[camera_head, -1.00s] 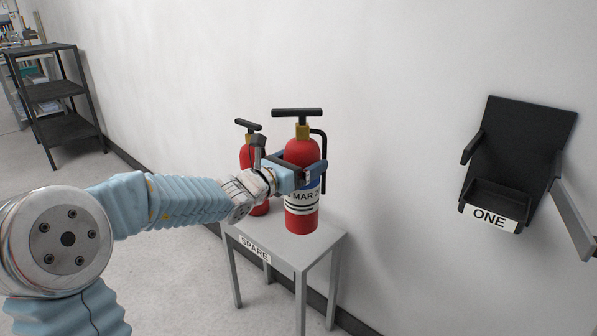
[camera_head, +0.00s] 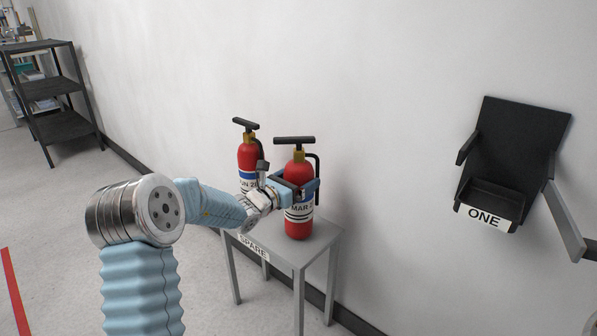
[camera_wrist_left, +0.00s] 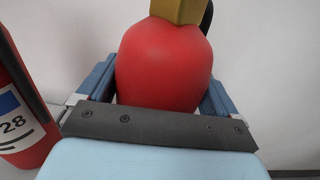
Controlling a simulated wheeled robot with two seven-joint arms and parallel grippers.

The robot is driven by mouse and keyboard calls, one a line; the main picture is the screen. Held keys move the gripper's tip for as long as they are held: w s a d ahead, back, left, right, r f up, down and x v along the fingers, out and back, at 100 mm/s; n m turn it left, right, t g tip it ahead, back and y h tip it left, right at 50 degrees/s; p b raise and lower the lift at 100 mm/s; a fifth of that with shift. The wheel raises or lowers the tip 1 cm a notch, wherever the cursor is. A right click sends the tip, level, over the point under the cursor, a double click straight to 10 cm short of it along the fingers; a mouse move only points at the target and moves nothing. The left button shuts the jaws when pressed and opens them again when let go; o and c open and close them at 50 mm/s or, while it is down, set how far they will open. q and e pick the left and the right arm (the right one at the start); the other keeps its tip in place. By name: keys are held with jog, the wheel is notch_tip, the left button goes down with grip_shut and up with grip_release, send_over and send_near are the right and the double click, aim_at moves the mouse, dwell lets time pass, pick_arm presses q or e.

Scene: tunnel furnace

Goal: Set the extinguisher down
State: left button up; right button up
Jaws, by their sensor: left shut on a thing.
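My left gripper (camera_head: 301,187) is shut around the upper body of a red extinguisher (camera_head: 299,226) labelled MAR, which is upright over the right part of the grey table (camera_head: 322,246) marked SPARE. Its base is at or very near the tabletop; I cannot tell whether it touches. In the left wrist view the held extinguisher (camera_wrist_left: 165,70) sits between the two blue fingers. A second red extinguisher (camera_head: 247,158) stands to the left and behind, partly hidden by my gripper; it also shows in the left wrist view (camera_wrist_left: 14,110). My right gripper is out of view.
A black wall holder (camera_head: 520,145) marked ONE is at the right, empty, with a grey arm (camera_head: 565,220) swung out. A black shelf rack (camera_head: 45,90) stands far left. The white wall runs close behind the table.

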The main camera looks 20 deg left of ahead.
pick_arm(q)
jog(key=shift+r, duration=0.15)
jog(key=o, duration=1.7)
jog(key=shift+f, duration=0.35)
jog(key=shift+r, duration=0.15)
jog(key=shift+s+a, duration=0.1)
jog(key=shift+s, duration=0.25)
jog(key=b+v, duration=0.1)
jog(key=v, duration=1)
jog(key=shift+s+b, duration=0.15)
jog(key=shift+b, duration=0.15)
